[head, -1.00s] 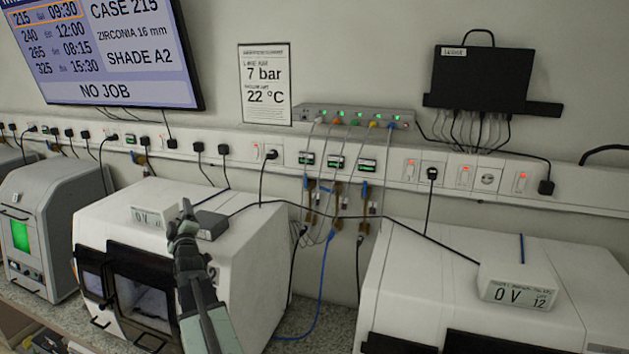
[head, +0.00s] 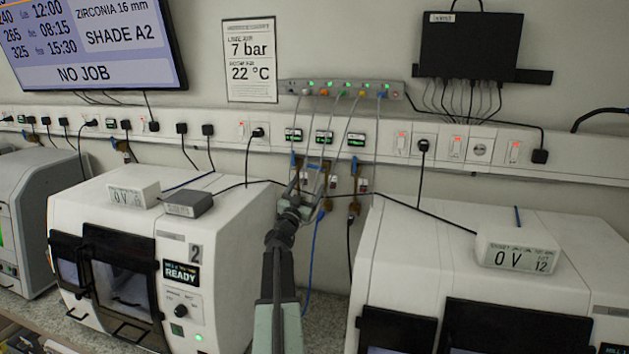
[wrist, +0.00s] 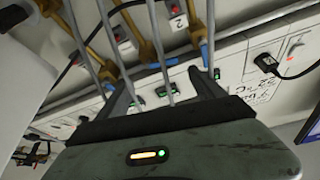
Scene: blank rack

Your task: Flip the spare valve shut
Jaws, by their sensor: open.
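Brass valves with blue handles hang in a row on the wall below the trunking. In the head view I see a left valve (head: 297,165), a partly covered middle one (head: 332,182) and a right one (head: 355,185). The wrist view, tilted, shows brass bodies (wrist: 146,48) and blue handles (wrist: 205,54). I cannot tell which valve is the spare; a tag reading 2 (wrist: 176,10) sits near two of them. My gripper (head: 308,188) is open before the left and middle valves. In the wrist view its fingers (wrist: 162,85) are spread, with thin tubes crossing between them.
A mill marked 2 (head: 100,190) stands left and another white machine (head: 410,240) right, with a gap between. Grey tubes run from the manifold (head: 340,88) past small green displays (head: 325,137) to the valves. A black cable (head: 240,184) crosses near my gripper.

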